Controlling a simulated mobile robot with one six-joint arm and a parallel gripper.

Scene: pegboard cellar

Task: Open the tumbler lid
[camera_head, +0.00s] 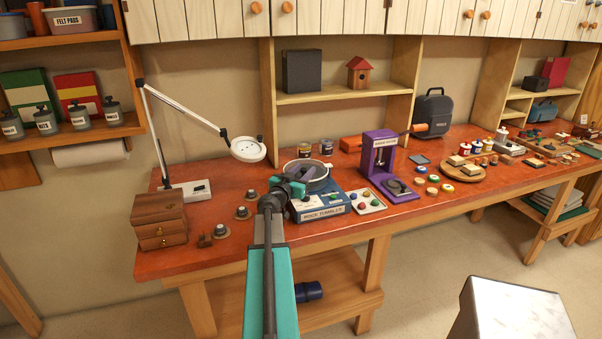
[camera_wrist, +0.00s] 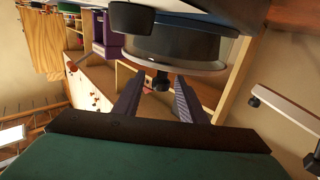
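The rock tumbler stands on the red-orange workbench in the head view, a blue base (camera_head: 322,207) labelled "ROCK TUMBLER" with a round grey drum (camera_head: 318,181) on top. My gripper (camera_head: 291,188) is at the drum's front left side and hides part of it. In the wrist view the drum (camera_wrist: 185,47) is seen close up and turned over, with a pale rim (camera_wrist: 190,69) and a small dark knob (camera_wrist: 161,83) at it. My gripper's two fingers (camera_wrist: 160,86) are apart, with the knob between their tips. Contact cannot be told. How the lid sits is unclear.
A tray of coloured stones (camera_head: 366,202) and a purple press (camera_head: 380,158) stand right of the tumbler. A desk lamp (camera_head: 248,149), a wooden drawer box (camera_head: 160,222) and small dark knobbed pieces (camera_head: 242,212) are to the left. A shelf (camera_head: 345,93) rises behind.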

